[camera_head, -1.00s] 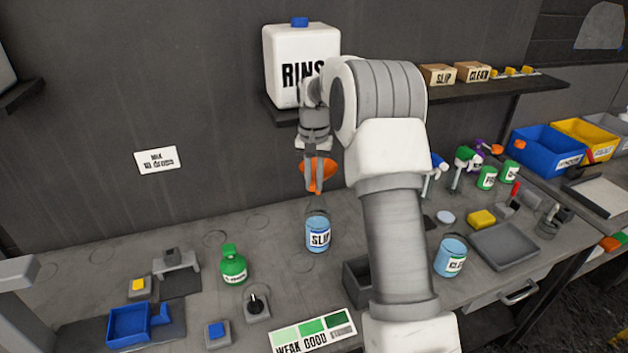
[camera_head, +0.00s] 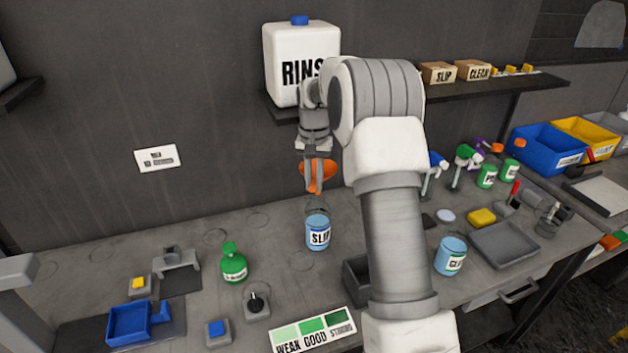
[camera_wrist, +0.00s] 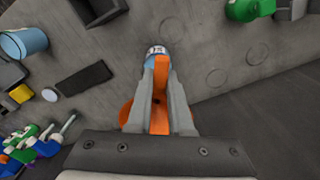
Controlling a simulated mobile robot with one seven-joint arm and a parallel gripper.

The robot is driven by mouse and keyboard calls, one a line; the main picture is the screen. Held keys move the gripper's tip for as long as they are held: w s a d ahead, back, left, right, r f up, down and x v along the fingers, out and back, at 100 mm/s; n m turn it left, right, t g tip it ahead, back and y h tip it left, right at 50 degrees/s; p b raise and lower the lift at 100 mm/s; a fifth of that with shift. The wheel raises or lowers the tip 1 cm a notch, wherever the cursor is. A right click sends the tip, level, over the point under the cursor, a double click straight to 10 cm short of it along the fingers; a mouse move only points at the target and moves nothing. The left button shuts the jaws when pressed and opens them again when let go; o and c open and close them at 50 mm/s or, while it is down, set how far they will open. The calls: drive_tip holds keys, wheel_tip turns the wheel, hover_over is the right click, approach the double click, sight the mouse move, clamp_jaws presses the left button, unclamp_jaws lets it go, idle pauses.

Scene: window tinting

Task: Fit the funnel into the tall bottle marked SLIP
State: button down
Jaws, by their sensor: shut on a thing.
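An orange funnel (camera_head: 318,175) is held in my gripper (camera_head: 316,184), which is shut on it. In the wrist view the funnel (camera_wrist: 160,95) shows between the two grey fingers (camera_wrist: 160,100). The blue bottle marked SLIP (camera_head: 318,233) stands upright on the bench below the gripper, with an air gap between the funnel and its top. In the wrist view the bottle (camera_wrist: 158,51) shows just beyond the fingertips, partly hidden by the funnel and fingers.
A green bottle (camera_head: 233,265) stands at left. A white RINSE container (camera_head: 290,65) sits on the shelf behind my arm.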

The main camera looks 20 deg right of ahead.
drive_tip(key=shift+f, duration=0.15)
drive_tip(key=shift+f+b, duration=1.3)
drive_tip(key=shift+f, duration=0.85)
drive_tip(key=c, duration=0.7)
unclamp_jaws()
drive_tip(key=shift+c, duration=0.2)
drive_tip(key=shift+r, duration=0.15)
wheel_tip(320, 180, up, 17)
drive_tip(key=shift+r, duration=0.15)
